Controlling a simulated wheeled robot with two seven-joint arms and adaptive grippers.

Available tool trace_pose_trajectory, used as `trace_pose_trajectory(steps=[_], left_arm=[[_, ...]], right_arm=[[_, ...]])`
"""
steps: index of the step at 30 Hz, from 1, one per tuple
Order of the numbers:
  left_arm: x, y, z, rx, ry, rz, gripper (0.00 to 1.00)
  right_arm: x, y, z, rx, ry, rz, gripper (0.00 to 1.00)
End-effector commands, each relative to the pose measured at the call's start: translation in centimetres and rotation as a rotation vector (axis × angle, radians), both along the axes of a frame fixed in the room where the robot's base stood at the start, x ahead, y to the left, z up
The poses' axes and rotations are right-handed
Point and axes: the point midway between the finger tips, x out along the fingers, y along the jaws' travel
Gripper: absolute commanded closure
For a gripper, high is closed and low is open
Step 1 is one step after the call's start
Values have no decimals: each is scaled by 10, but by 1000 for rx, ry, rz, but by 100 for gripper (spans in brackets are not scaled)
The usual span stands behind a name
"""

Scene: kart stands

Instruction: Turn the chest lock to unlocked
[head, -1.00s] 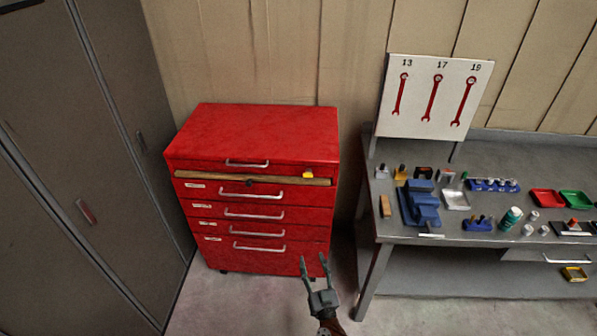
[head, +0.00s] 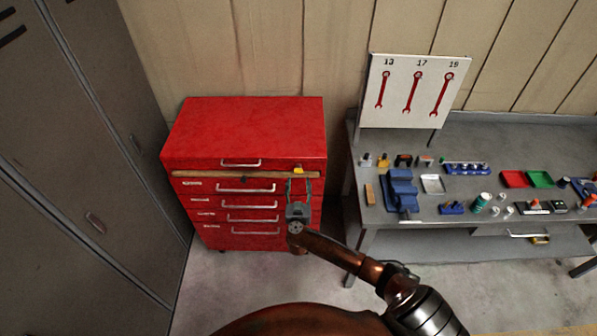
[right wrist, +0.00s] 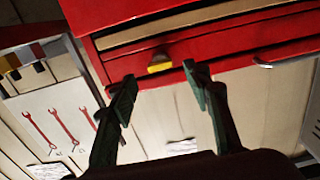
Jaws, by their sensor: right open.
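The red tool chest (head: 243,130) stands against the wall, and its drawers look shut. A small yellow turn-piece (head: 298,170) sits at the right end of the tan strip on its front. It also shows in the right wrist view (right wrist: 160,63), where its exact turn position is hard to tell. Nothing is held. My left gripper is not in view.
A grey workbench (head: 440,207) with a blue vise (head: 402,188), trays and small parts stands to the right. A wrench board (head: 412,92) rises behind it. Grey lockers (head: 85,150) stand at the left. Floor is clear between chest and bench.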

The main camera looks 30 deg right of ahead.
Motion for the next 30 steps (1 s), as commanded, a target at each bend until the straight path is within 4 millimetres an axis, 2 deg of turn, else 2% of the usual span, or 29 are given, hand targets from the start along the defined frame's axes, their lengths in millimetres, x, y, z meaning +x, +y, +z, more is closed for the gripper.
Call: trace_pose_trajectory(steps=[3, 9, 21, 30], left_arm=[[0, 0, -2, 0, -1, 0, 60], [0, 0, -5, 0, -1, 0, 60], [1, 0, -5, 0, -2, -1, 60], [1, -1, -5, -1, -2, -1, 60]], right_arm=[[18, -11, 1, -4, -2, -1, 55], [39, -25, 1, -3, -3, -2, 55], [46, -32, 1, 0, -4, -4, 55], [45, -32, 1, 0, -2, -3, 75]])
